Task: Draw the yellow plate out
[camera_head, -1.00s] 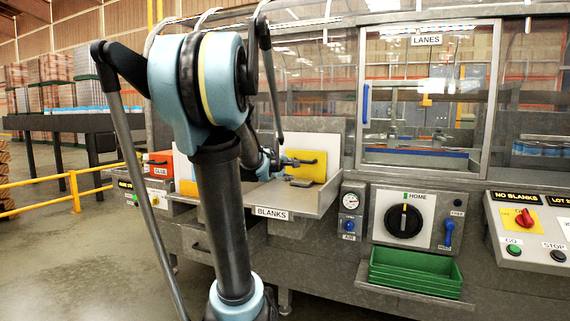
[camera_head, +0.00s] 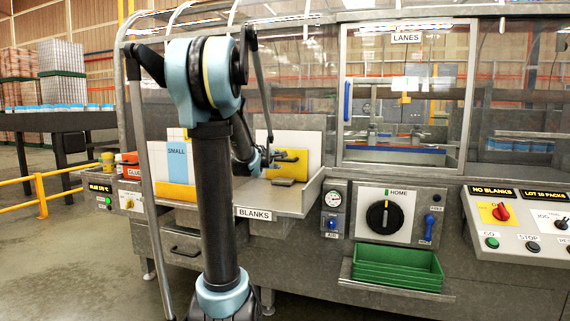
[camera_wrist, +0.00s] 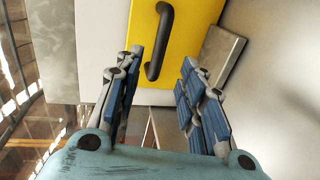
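The yellow plate (camera_head: 291,164) stands upright in the blanks tray, against a white panel, with a dark bar handle on its face. In the wrist view the yellow plate (camera_wrist: 185,45) fills the top middle, and its dark handle (camera_wrist: 160,42) shows between my fingers. My gripper (camera_wrist: 160,75) is open, one blue-padded finger on each side of the handle's lower end. I see no clear contact with the handle. In the head view my gripper (camera_head: 268,158) is small, at the left side of the plate, and partly hidden by my arm.
The blanks tray (camera_head: 256,213) has a low front edge and a right side wall. A grey block (camera_head: 283,181) lies before the plate; it also shows in the wrist view (camera_wrist: 218,55). A blue SMALL card (camera_head: 177,160) stands at left. A green bin (camera_head: 398,268) sits lower right.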

